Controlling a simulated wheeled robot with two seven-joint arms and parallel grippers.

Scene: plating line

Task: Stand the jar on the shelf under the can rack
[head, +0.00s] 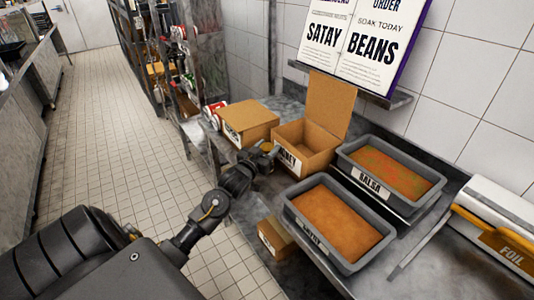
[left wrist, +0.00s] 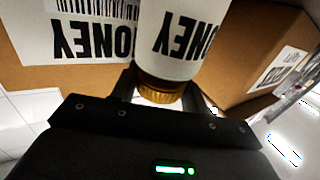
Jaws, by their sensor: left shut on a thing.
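The jar (left wrist: 180,40) has a white HONEY label and a gold lid (left wrist: 160,90); it fills the upper middle of the left wrist view, label upside down. My left gripper (left wrist: 160,98) is shut on the jar at its lid end. In the head view the left gripper (head: 264,158) is at the near left side of the open HONEY box (head: 312,154), and the jar is mostly hidden there. My right gripper is out of view.
A closed carton (head: 248,121) stands left of the open box. Two grey tubs, one labelled SALSA (head: 370,182) and a nearer one (head: 338,262), sit at right. A small carton (head: 275,240) and a foil box (head: 505,243) are nearby. The tiled aisle (head: 120,150) is clear.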

